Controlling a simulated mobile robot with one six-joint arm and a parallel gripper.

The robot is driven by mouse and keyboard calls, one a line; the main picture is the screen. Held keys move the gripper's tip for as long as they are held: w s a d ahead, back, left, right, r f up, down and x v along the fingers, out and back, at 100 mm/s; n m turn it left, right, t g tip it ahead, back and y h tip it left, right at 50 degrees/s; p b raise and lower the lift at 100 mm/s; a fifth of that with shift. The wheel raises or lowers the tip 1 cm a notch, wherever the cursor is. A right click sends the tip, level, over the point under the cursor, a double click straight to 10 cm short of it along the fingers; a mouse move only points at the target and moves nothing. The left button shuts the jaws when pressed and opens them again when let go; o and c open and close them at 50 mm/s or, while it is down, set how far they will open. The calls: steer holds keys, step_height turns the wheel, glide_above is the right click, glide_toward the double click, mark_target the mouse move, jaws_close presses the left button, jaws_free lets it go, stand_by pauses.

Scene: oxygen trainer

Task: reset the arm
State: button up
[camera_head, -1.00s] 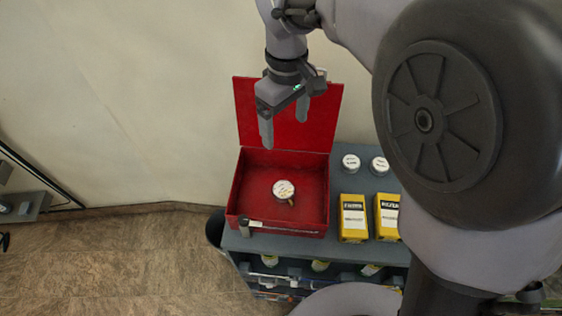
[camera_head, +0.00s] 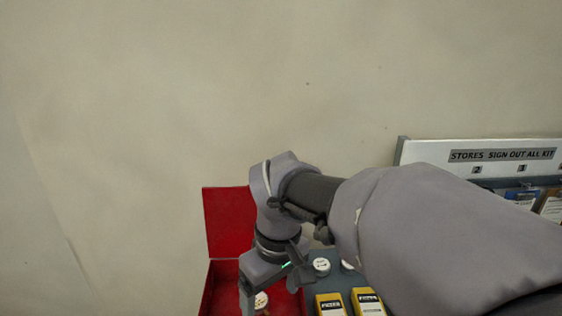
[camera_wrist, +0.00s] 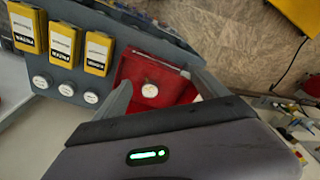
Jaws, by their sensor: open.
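My gripper (camera_head: 273,299) points down over the open red box (camera_head: 227,225) in the head view. Its jaws are apart and nothing is between them. In the wrist view the two fingers of my gripper (camera_wrist: 163,92) stand open on either side of the box. A round white-faced gauge (camera_wrist: 149,90) lies inside the red box (camera_wrist: 133,68), seen past the fingers. In the head view the gauge (camera_head: 261,300) is partly hidden behind my gripper. My arm reaches in from the right and hides part of the bench.
Yellow boxed units (camera_head: 367,302) and white-capped round items (camera_head: 321,267) stand right of the red box. A stores sign board (camera_head: 502,155) is on the right against the wall. The pale wall behind is bare. Brown floor (camera_wrist: 240,40) shows in the wrist view.

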steer(key=s+d+f+m+t+b, duration=0.1)
steer(key=s+d+f+m+b, duration=0.3)
steer(key=f+b, duration=0.5)
steer(key=s+d+f+m+t+b, duration=0.2)
steer(key=s+f+b, duration=0.4)
steer(key=f+b, duration=0.4)
steer(key=s+d+f+m+t+y+b, duration=0.1)
steer(key=s+d+f+m+t+b, duration=0.1)
steer(key=s+d+f+m+b, duration=0.3)
steer(key=shift+d+f+m+b, duration=0.3)
steer(key=shift+f+m+b, duration=0.4)
steer(key=shift+f+b, duration=1.55)
